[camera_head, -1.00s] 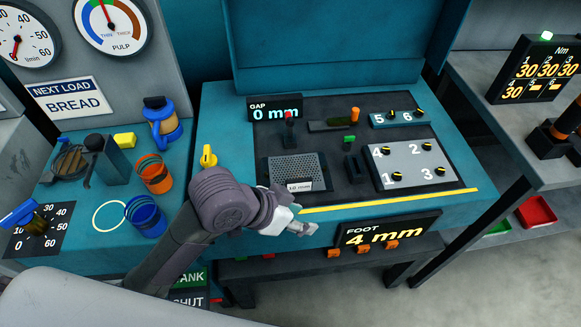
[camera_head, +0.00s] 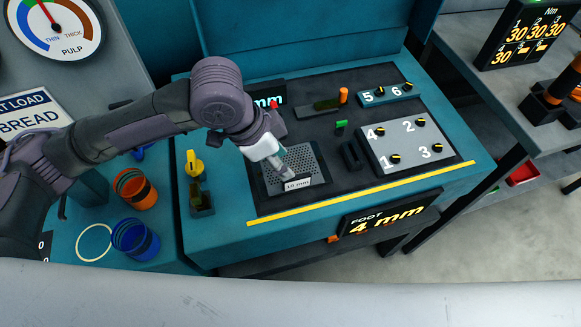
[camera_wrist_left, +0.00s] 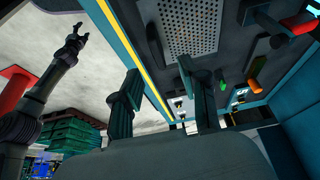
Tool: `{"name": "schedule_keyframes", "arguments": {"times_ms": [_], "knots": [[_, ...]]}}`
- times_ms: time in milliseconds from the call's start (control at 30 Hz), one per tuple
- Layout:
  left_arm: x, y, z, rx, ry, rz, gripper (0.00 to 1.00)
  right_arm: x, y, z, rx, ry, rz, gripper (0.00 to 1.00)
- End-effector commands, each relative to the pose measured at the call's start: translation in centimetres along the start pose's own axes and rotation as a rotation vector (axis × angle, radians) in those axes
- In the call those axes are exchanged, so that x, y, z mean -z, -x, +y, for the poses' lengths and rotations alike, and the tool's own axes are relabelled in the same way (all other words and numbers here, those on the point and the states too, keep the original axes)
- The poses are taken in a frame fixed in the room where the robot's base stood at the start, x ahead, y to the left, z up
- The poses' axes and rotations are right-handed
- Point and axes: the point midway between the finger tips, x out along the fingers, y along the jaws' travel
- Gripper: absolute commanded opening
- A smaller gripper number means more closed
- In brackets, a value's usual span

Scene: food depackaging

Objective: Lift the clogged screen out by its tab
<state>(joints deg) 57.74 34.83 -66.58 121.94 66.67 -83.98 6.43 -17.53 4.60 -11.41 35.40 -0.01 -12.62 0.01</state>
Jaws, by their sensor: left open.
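The perforated grey screen (camera_head: 311,158) lies flat in the dark panel of the teal bench. Its small white tab (camera_head: 297,184), with a "10 mm" label, stands at its front edge. My left gripper (camera_head: 287,174) is over the screen, close to the tab; contact cannot be told. In the left wrist view, my left gripper (camera_wrist_left: 163,88) has its fingers wide apart, with the perforated plate (camera_wrist_left: 185,25) above them in the picture. My right gripper (camera_wrist_left: 76,38) shows at the upper left there, its fingers apart and empty.
A red-topped lever (camera_head: 273,105) stands behind the screen, partly hidden by my arm. A dark block (camera_head: 351,156) and the grey plate (camera_head: 408,141) with numbered yellow-marked knobs are to its right. A yellow-handled part (camera_head: 194,165) and orange and blue cups (camera_head: 135,238) are left.

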Motion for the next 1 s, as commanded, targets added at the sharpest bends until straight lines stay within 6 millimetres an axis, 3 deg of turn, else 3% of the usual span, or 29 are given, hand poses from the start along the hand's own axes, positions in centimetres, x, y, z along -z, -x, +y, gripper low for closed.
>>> {"name": "schedule_keyframes", "arguments": {"times_ms": [100, 367, 633, 933, 1000], "knots": [[0.0, -2.0, 0.1, -0.002, 0.002, 0.0, 0.44, -0.1, 0.1, 0.2, -0.002, 0.001, -0.002, 0.52], [0.1, -3.9, 0.2, -0.001, 0.0, 0.001, 0.44, 0.3, 0.3, 0.3, -0.003, 0.001, 0.003, 0.52], [0.2, -7.8, 0.4, 0.0, 0.0, 0.0, 0.44, 0.6, 0.9, 0.3, -0.003, 0.001, 0.008, 0.52], [0.1, -8.4, 0.4, 0.002, -0.001, 0.002, 0.44, 0.7, 0.9, 0.1, -0.001, 0.001, 0.009, 0.52], [0.1, -8.4, 0.4, 0.002, -0.001, 0.002, 0.35, 0.7, 0.9, 0.0, 0.0, 0.001, 0.009, 0.52]]}}
